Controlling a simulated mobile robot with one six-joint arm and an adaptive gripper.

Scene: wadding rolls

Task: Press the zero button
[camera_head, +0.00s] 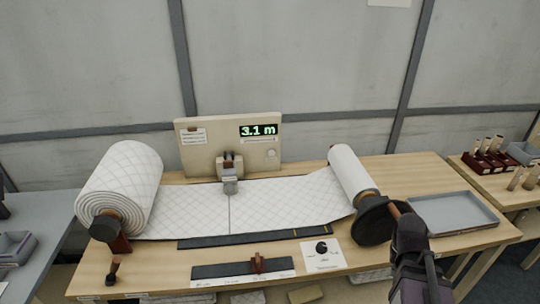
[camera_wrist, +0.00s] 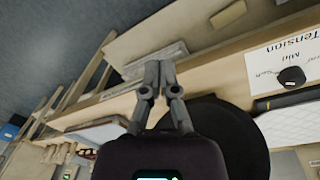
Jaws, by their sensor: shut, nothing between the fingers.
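A beige panel (camera_head: 200,160) stands upright at the back of the bench, with a green display (camera_head: 258,130) reading 3.1 m. A small pale round button (camera_head: 271,153) sits below the display at the panel's lower right; its label is too small to read. My gripper (camera_wrist: 152,75) is shut and empty in the wrist view, with its fingertips together. In the head view my dark arm rises at the lower right, beside the black disc of the right roll and well apart from the panel. The button does not show in the wrist view.
A large quilted wadding roll (camera_head: 120,185) lies left; its sheet (camera_head: 270,207) runs to the right roll (camera_head: 352,172). The black disc (camera_head: 374,222) also shows in the wrist view (camera_wrist: 225,135). A tension knob (camera_head: 321,247) is at the front. A grey tray (camera_head: 455,222) lies right.

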